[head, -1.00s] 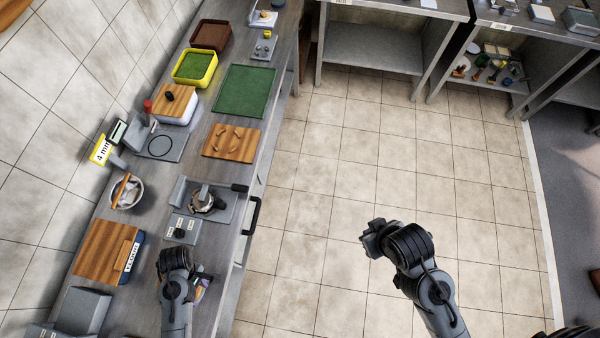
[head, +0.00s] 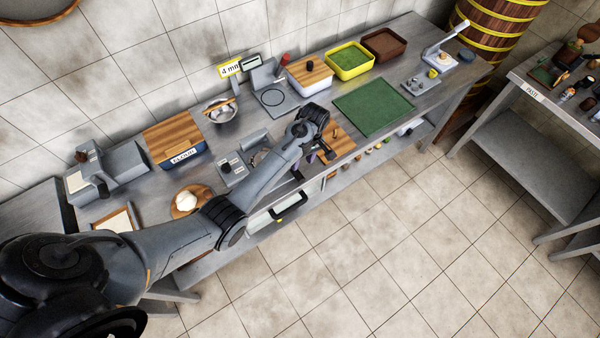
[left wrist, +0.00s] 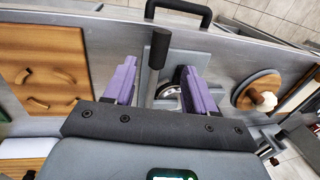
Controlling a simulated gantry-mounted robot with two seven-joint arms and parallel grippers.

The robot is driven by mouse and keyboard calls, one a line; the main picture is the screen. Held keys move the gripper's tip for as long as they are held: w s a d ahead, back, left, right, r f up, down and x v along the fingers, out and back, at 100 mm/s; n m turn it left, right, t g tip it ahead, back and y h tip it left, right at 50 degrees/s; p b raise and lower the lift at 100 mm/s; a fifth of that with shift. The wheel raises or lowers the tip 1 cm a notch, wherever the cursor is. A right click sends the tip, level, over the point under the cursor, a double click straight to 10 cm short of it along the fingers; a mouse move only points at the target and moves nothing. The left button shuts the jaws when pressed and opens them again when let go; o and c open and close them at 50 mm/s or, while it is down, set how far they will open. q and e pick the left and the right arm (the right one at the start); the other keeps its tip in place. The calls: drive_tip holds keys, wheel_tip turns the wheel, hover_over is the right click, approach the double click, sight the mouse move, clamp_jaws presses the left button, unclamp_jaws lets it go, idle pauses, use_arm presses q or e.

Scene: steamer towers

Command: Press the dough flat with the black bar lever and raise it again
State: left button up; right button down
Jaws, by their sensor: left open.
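The press (head: 253,139) stands on the counter and is mostly hidden behind my left arm in the head view. Its black bar lever (left wrist: 158,48) shows clearly in the left wrist view, with a grey rod running to the press. My left gripper (left wrist: 159,72) is open, and its two purple fingers stand on either side of the lever, apart from it. It also shows in the head view (head: 318,154), over the counter's front part. A round metal part of the press shows between the fingers; I cannot make out dough in it. My right gripper is out of view.
A round wooden board (head: 178,211) with a white lump lies left of the press. A wooden board (head: 340,140) and a green mat (head: 374,107) lie to the right. A black drawer handle (head: 292,206) sticks out in front. Tubs stand along the wall.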

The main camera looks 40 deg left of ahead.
sight(299, 174)
use_arm(q)
drive_tip(key=f, duration=0.2)
drive_tip(key=s+f, duration=0.1)
drive_tip(key=f, duration=0.4)
drive_tip(key=shift+s+a+f, duration=0.15)
drive_tip(key=shift+s+f, duration=0.05)
drive_tip(key=shift+f, duration=0.05)
drive_tip(key=shift+r, duration=0.1)
clamp_jaws()
